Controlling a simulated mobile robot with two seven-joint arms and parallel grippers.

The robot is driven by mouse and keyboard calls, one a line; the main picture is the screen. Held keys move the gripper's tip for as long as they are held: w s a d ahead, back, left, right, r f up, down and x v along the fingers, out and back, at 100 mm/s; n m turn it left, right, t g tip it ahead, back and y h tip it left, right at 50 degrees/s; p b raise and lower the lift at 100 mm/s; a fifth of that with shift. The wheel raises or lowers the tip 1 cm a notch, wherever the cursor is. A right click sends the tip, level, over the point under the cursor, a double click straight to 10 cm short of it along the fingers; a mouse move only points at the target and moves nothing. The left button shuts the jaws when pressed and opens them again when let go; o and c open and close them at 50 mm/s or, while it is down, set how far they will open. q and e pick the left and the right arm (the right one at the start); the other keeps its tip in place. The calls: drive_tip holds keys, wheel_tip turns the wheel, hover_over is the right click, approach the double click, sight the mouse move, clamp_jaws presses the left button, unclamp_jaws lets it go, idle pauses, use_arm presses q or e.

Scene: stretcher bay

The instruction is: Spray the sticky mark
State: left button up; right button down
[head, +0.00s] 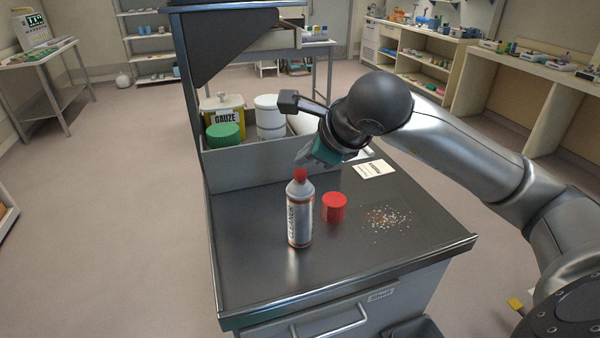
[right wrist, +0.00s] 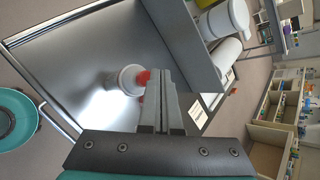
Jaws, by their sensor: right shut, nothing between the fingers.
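The cleaner bottle (head: 300,222), silver-white with a label and a red top, stands upright on the dark metal cart top (head: 250,262). The sticky mark (head: 388,217), a patch of brown and whitish specks, lies on the cart top to the right. My right gripper (head: 303,157) is shut and empty, just above and behind the bottle's red top in the head view. In the right wrist view the shut fingers (right wrist: 163,80) are close beside the red top of the bottle (right wrist: 122,80); I cannot tell whether they touch. My left gripper is not in view.
A red lidded jar (head: 334,208) stands between bottle and mark. A white card (head: 372,169) lies behind the mark. Behind, a bin (head: 245,172) holds a gauze box (head: 224,108), a green-lidded tub (head: 223,134) and a white container (head: 270,115). The cart's front left is clear.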

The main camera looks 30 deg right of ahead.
sight(304, 176)
wheel_tip(304, 176, up, 6)
drive_tip(key=p, duration=0.3)
drive_tip(key=shift+f, duration=0.15)
drive_tip(key=shift+a, duration=0.1)
idle(2.3)
